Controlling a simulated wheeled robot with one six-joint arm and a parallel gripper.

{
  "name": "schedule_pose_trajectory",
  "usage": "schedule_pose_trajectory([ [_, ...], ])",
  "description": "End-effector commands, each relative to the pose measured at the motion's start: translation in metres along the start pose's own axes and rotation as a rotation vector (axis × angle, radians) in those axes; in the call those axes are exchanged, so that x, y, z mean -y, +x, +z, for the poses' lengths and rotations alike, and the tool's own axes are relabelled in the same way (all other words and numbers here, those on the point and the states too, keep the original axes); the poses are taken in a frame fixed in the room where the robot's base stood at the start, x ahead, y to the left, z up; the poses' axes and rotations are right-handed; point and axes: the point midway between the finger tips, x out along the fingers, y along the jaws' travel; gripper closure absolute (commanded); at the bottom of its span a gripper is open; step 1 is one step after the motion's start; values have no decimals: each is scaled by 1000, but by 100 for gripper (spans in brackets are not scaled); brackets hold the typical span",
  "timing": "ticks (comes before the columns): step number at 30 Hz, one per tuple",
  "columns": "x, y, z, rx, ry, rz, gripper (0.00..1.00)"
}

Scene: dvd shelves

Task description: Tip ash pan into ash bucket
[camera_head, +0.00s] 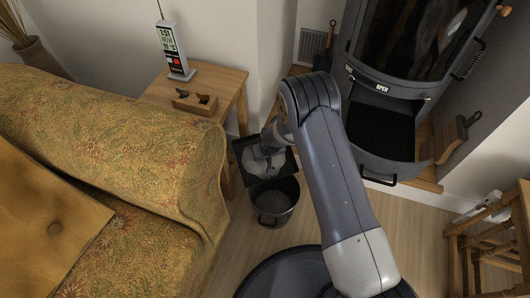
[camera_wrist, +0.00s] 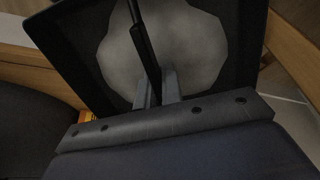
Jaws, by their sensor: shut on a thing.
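The ash pan (camera_head: 287,161) is a dark square tray holding a pile of pale grey ash (camera_head: 254,165). My gripper (camera_head: 268,153) is shut on the pan's thin dark handle and holds the pan just behind and above the ash bucket. The ash bucket (camera_head: 275,219) is a dark metal pail on the floor; its inside looks grey. In the wrist view the pan (camera_wrist: 246,42) fills the upper part, with the ash mound (camera_wrist: 190,45) behind my fingers (camera_wrist: 156,88). The bucket cannot be made out there. The pan looks about level, and the ash is in it.
A stove (camera_head: 407,85) with an open lower compartment (camera_head: 380,130) stands at the right. A side table (camera_head: 228,88) with a clock (camera_head: 175,50) and a patterned sofa (camera_head: 120,140) are at the left. A wooden stool (camera_head: 490,235) is at the right. Floor is free right of the bucket.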

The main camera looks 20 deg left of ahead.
Motion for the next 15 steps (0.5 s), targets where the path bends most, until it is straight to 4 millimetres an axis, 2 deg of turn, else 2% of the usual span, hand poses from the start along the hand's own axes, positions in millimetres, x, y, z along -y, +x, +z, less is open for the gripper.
schedule_pose_trajectory([
  [15, 0, -11, 3, -136, 1, 0, 100],
])
